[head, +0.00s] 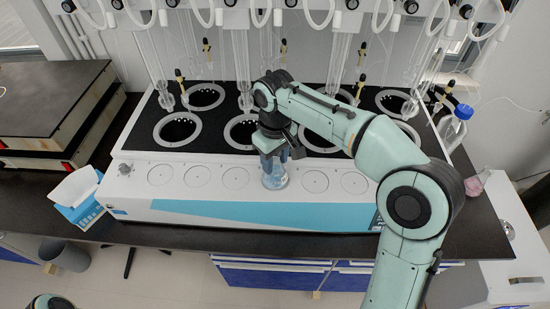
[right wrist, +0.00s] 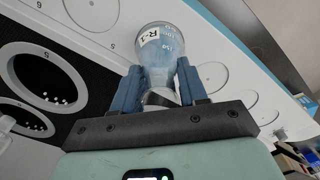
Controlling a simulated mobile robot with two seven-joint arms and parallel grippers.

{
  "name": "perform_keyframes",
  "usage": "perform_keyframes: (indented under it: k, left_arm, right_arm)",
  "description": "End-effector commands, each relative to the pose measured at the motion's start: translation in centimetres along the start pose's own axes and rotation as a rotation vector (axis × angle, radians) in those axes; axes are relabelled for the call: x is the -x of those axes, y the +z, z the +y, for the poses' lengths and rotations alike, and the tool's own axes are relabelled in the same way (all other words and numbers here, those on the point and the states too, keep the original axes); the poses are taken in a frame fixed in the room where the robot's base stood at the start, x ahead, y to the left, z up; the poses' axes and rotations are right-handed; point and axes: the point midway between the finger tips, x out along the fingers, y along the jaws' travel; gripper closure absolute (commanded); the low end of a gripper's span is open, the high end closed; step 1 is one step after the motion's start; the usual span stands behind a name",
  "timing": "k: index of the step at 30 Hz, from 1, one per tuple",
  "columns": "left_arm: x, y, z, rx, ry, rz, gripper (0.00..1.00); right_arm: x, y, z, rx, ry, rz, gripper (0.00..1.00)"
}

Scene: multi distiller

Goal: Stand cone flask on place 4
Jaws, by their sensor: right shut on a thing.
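The cone flask (head: 275,180) is clear glass with a bluish tint, and its label reads R-1 in the right wrist view (right wrist: 160,45). My right gripper (head: 273,152) is shut on its neck from above, with a blue finger on each side. The flask looks upright at the fourth circle from the left on the distiller's white front ledge. I cannot tell whether its base touches the ledge. Empty circles lie on both sides, one to the left (head: 235,178) and one to the right (head: 315,181). My left gripper is out of view.
The distiller's black top (head: 155,111) has ringed wells (head: 178,129) and hanging glass tubes behind my gripper. A blue-capped bottle (head: 454,127) and a flask with pink contents (head: 474,185) stand at the right.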

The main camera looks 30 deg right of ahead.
Motion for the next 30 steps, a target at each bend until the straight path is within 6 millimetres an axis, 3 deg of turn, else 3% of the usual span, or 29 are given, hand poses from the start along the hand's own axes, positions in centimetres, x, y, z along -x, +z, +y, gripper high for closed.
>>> perform_keyframes:
  k: [2,3,5,6,17,30]
  left_arm:
    - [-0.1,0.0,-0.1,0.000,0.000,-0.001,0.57]
    - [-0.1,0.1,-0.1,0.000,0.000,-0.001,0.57]
    - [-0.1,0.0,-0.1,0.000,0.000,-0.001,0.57]
    - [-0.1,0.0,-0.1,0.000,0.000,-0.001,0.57]
    - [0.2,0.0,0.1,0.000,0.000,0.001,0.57]
    - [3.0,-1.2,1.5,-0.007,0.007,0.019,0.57]
  right_arm:
    - [-0.2,0.0,0.0,0.000,0.000,0.000,1.00]
    - [-0.3,0.0,0.0,0.000,0.000,-0.001,0.54]
    - [-0.2,0.0,0.0,0.000,0.000,-0.001,0.35]
    - [-0.2,0.0,0.0,0.000,0.000,-0.001,0.31]
    - [0.5,0.0,0.0,0.000,0.000,0.001,0.31]
    - [9.3,-0.1,0.0,0.000,0.001,0.005,0.31]
